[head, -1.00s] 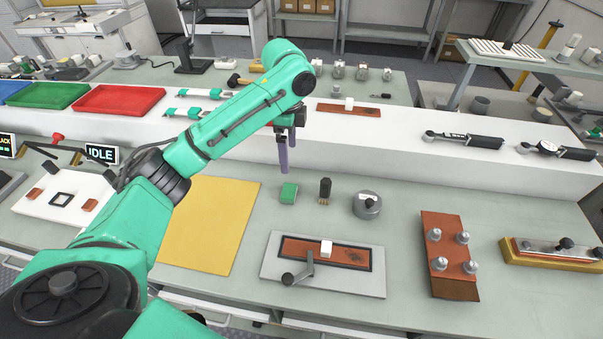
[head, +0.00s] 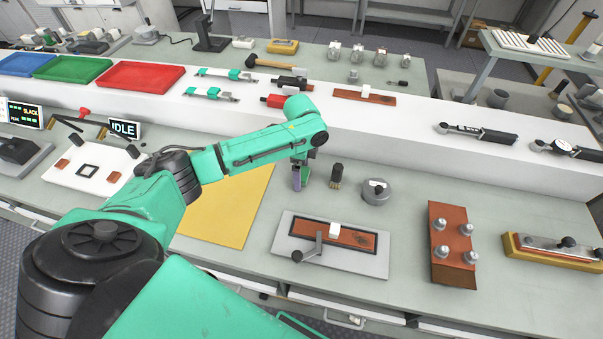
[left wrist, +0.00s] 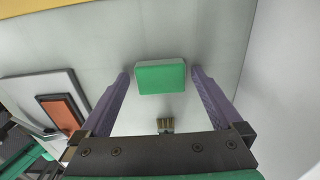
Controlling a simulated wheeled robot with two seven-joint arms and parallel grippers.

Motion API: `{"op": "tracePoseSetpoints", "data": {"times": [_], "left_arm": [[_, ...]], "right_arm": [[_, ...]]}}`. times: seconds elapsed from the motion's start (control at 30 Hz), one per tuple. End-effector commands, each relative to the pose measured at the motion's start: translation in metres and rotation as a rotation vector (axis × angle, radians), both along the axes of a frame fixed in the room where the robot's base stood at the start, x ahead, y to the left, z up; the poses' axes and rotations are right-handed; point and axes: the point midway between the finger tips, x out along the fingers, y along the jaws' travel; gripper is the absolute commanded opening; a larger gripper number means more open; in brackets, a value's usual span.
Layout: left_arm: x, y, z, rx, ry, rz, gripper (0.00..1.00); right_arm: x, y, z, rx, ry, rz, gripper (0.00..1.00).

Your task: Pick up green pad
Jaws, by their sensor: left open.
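The green pad (left wrist: 161,77) is a small block with a bright green face. It lies on the grey-green bench in the left wrist view, between the tips of my left gripper (left wrist: 160,72). The two purple fingers are open, one on each side of it, with a narrow gap showing on both sides. In the head view my left gripper (head: 300,181) points down at the bench and hides most of the green pad (head: 307,178). My right gripper is in neither view.
A small dark brush-like piece (head: 336,175) stands just right of the pad, and a round grey weight (head: 376,191) is beyond it. A yellow mat (head: 226,213) lies to the left. A grey plate with a brown inset (head: 350,263) is in front. A white raised shelf (head: 400,128) runs behind.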

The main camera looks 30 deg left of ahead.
Motion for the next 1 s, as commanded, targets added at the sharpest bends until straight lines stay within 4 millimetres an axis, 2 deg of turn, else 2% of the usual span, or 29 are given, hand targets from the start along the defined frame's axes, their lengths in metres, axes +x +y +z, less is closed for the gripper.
{"op": "tracePoseSetpoints", "data": {"times": [0.07, 0.1, 0.17, 0.2, 0.3, 0.67, 0.77, 0.87, 1.0], "left_arm": [[0.000, 0.000, 0.000, 0.000, 0.000, 0.000, 1.00], [0.000, 0.000, 0.000, 0.000, 0.000, 0.000, 0.96], [0.000, 0.000, 0.000, -0.001, 0.000, 0.000, 0.73], [0.000, 0.000, 0.000, -0.001, 0.000, 0.000, 0.58], [0.000, 0.000, 0.000, -0.001, 0.000, 0.000, 0.21], [0.001, 0.000, 0.007, -0.001, -0.002, 0.001, 0.21], [0.001, -0.001, 0.019, -0.002, -0.003, 0.000, 0.21], [0.002, 0.000, 0.040, -0.002, -0.006, 0.001, 0.21], [0.002, -0.001, 0.079, -0.002, -0.007, 0.001, 0.21]], "right_arm": [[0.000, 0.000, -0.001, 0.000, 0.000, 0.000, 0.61], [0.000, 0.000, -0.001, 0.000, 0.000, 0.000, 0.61], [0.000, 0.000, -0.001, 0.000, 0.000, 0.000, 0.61], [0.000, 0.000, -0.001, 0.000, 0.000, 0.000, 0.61], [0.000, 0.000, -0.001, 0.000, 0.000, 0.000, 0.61], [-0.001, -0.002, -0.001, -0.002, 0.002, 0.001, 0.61], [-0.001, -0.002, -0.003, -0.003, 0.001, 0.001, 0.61], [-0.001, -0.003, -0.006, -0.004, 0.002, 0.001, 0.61], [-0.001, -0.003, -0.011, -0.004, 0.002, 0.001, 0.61]]}}
